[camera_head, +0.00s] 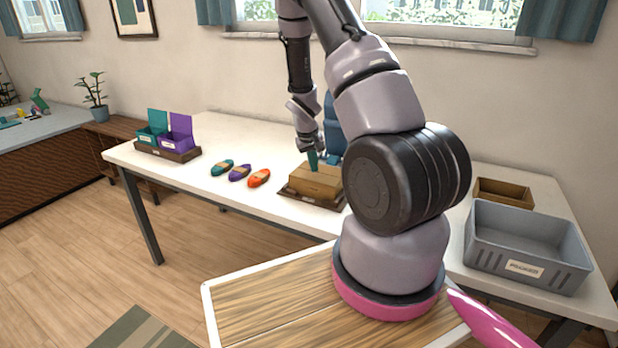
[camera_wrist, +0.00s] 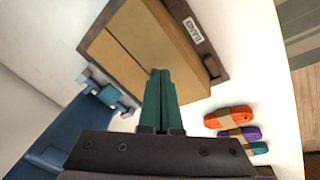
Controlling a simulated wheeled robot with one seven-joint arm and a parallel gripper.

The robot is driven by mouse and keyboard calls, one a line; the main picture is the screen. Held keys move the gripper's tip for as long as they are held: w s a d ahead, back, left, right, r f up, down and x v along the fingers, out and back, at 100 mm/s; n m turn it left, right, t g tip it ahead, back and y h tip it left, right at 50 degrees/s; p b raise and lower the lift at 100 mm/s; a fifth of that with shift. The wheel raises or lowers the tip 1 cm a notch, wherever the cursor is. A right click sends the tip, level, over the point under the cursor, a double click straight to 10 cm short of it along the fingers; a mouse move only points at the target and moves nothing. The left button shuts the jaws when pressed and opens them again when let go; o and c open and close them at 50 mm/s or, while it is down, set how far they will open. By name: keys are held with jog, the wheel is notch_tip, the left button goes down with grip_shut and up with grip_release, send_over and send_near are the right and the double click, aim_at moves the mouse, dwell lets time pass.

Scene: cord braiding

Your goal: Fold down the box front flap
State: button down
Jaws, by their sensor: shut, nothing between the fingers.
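The brown cardboard box (camera_head: 316,181) sits on a dark wooden tray (camera_head: 318,201) in the middle of the table. In the wrist view the box (camera_wrist: 120,50) shows a broad tan top panel and a narrower strip beside it, with a dark seam between. I cannot tell for certain which panel is the front flap or how far it is folded. My gripper (camera_head: 312,160) points down at the box top; its teal fingers (camera_wrist: 160,78) are shut together and empty, over the box edge in the wrist view. I cannot tell whether they touch it.
Teal, purple and orange cord bundles (camera_head: 240,172) lie left of the box. Teal and purple open boxes (camera_head: 166,140) stand farther left. A blue object (camera_head: 333,125) stands close behind the box. A grey bin (camera_head: 525,240) and a brown tray (camera_head: 502,192) are at right.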

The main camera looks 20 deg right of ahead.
notch_tip(320, 180, up, 7)
jog(key=shift+r, duration=0.2)
dwell(0.4)
dwell(0.3)
jog(key=s+a+r+m+t+y, duration=0.1)
jog(key=s+a+r, duration=0.2)
jog(key=r, duration=0.5)
jog(key=s+a+r+m+t, duration=0.1)
jog(key=s+a+r, duration=0.1)
jog(key=s+r, duration=0.35)
jog(key=s+a+r+t+y, duration=0.1)
jog(key=s+a+r, duration=0.15)
jog(key=r, duration=0.65)
jog(key=s+a+r+y, duration=0.1)
jog(key=s+a+r, duration=0.1)
jog(key=s, duration=0.3)
jog(key=s+a+r+t, duration=0.1)
jog(key=s+a+r, duration=0.2)
jog(key=s, duration=0.3)
jog(key=s+a+r+m+t+y, duration=0.1)
jog(key=s+a+r, duration=0.2)
jog(key=s+r, duration=0.2)
jog(key=shift+s+y, duration=0.2)
jog(key=shift+y, duration=0.1)
